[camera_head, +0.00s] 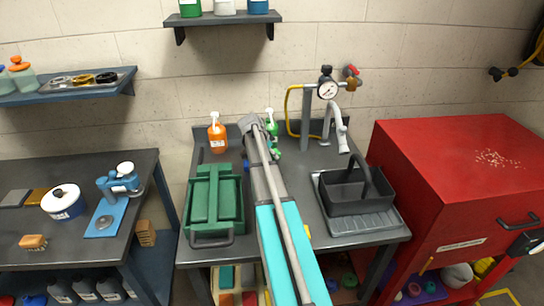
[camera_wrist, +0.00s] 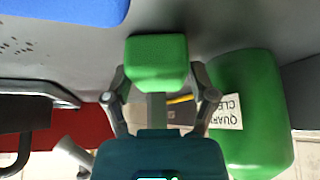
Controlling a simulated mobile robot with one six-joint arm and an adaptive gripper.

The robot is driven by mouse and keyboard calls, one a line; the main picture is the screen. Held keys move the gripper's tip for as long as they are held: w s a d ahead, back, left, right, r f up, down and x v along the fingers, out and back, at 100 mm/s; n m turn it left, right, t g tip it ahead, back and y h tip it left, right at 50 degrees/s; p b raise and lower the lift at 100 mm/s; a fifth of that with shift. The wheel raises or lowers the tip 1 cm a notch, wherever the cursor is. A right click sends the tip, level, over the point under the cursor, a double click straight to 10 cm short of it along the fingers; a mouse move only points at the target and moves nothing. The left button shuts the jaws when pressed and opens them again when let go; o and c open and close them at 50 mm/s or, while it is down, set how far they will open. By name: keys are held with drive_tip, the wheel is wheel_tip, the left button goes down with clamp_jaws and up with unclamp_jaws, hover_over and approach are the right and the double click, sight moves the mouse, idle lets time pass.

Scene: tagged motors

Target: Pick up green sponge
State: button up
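The green sponge (camera_wrist: 157,62) shows in the wrist view as a bright green block at top centre. My gripper (camera_wrist: 158,80) has one finger at each side of the sponge, with the fingertips very close to its sides. I cannot tell whether they press on it or leave a thin gap. The sponge appears near the grey worktop; any contact with it is unclear.
A green labelled bottle (camera_wrist: 250,115) stands close beside the right finger, and a blue object (camera_wrist: 65,10) lies at upper left. On the worktop are a green toolbox (camera_head: 216,205), an orange spray bottle (camera_head: 217,135), a tap (camera_head: 337,128) and a black caddy (camera_head: 355,190).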

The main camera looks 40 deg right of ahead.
drive_tip(key=c, duration=0.3)
drive_tip(key=shift+c, duration=0.2)
drive_tip(key=shift+r, duration=0.2)
drive_tip(key=shift+r+p, duration=0.45)
drive_tip(key=shift+p, duration=0.2)
drive_tip(key=s+a, duration=0.1)
drive_tip(key=s, duration=0.1)
drive_tip(key=s+a, duration=0.3)
drive_tip(key=s, duration=0.2)
drive_tip(key=shift+a+r+p, duration=0.2)
drive_tip(key=shift+r+p, duration=0.1)
wheel_tip(320, 180, up, 13)
drive_tip(key=p, duration=1.3)
drive_tip(key=shift+w+d, duration=0.1)
